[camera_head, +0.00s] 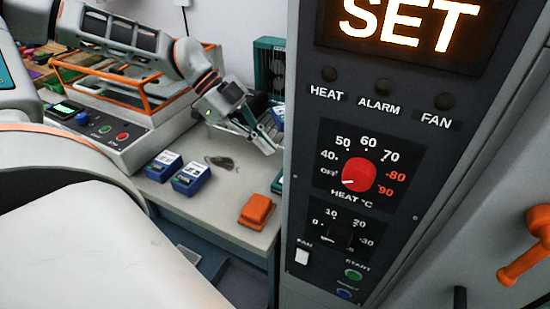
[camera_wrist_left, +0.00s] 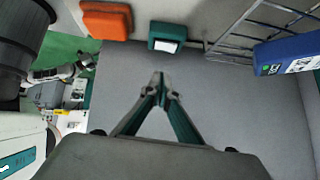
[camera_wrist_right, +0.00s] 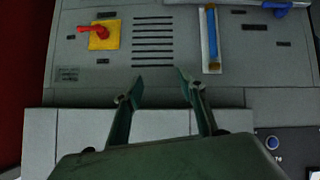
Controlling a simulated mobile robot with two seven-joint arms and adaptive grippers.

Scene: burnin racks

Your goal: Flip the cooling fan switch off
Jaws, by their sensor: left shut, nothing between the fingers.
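A white rocker switch (camera_head: 302,256) labelled FAN sits low on the grey control panel (camera_head: 310,190) in the head view. I cannot tell which way it is tilted. The FAN lamp (camera_head: 444,101) above it looks dark. My left gripper (camera_head: 268,148) is behind the panel's left side, over the workbench, away from the switch. In the left wrist view it is shut and empty (camera_wrist_left: 160,82). My right gripper (camera_wrist_right: 156,84) is open and empty in front of a grey cabinet face (camera_wrist_right: 120,75). It is not seen in the head view.
The panel has a red heat dial (camera_head: 361,172), a dark timer dial and green (camera_head: 353,274) and blue buttons. Blue boxes (camera_head: 190,178) and an orange block (camera_head: 256,210) sit on the bench. In the right wrist view are a red knob (camera_wrist_right: 93,30) and a blue bar (camera_wrist_right: 211,38).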

